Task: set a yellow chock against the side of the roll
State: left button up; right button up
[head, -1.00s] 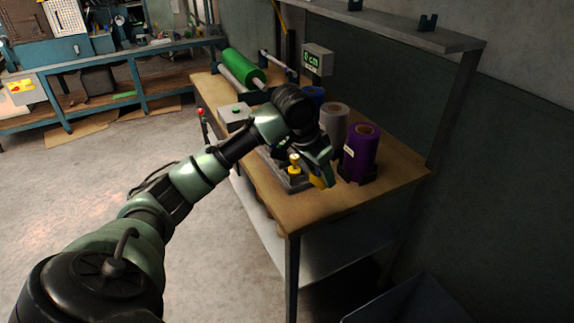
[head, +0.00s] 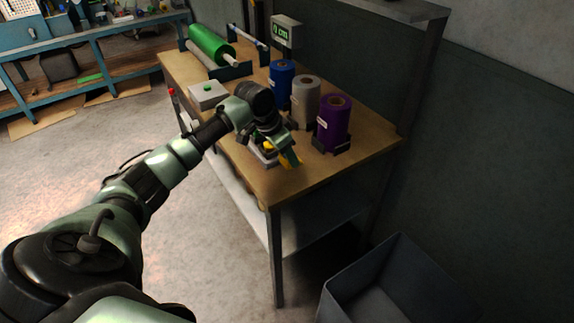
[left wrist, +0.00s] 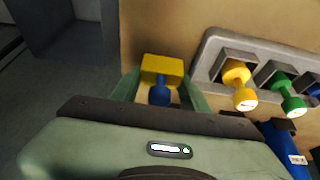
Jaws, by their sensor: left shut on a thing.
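My left gripper (head: 285,155) is shut on a yellow block (left wrist: 163,68) with a blue stem, which looks like the chock. The block shows between the green fingers in the left wrist view and as a small yellow patch (head: 291,160) in the head view, near the bench's front. Upright rolls stand behind it: blue (head: 281,80), grey (head: 304,103) and purple (head: 334,123), the purple one closest to the gripper. A green roll (head: 209,45) lies on a stand farther back. I cannot tell whether the block touches the bench. My right gripper is out of view.
A grey rack (left wrist: 210,52) with yellow (left wrist: 236,75), green (left wrist: 284,88) and blue knobbed pieces lies beside the gripper. The wooden bench (head: 345,168) is clear at its near end. A grey bin (head: 385,268) stands on the floor at right.

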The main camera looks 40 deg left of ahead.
aim_at(287, 176)
pick_arm(q)
jog(key=shift+f, duration=2.6)
jog(key=o, duration=1.4)
jog(key=shift+f, duration=0.1)
jog(key=v, duration=1.2)
jog(key=shift+b, duration=0.3)
jog(key=shift+d, duration=0.1)
